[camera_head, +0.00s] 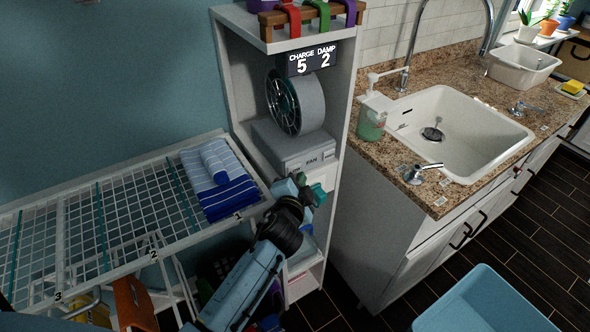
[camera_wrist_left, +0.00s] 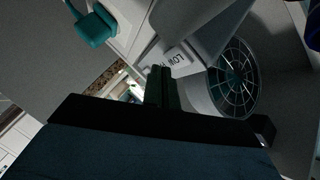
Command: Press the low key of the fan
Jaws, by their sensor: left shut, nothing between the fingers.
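The fan (camera_head: 298,103), with a grey round drum and dark grille, stands on a white box-shaped base (camera_head: 290,147) marked FAN, on a shelf of the tall white unit. In the left wrist view, the fan grille (camera_wrist_left: 233,78) is at the right. The pale key marked LOW (camera_wrist_left: 178,57) shows beside it. My left gripper (camera_head: 306,184) is shut and empty just in front of the base. In the wrist view its fingertips (camera_wrist_left: 160,72) are right beside the LOW key, partly covering it. I cannot tell whether they touch it. My right gripper is not in view.
A display (camera_head: 312,60) above the fan reads CHARGE 5, DAMP 2. A wire rack (camera_head: 120,222) with folded blue towels (camera_head: 218,180) is left of my arm. The counter with a sink (camera_head: 460,130) is at right. A blue tub (camera_head: 485,305) stands at lower right.

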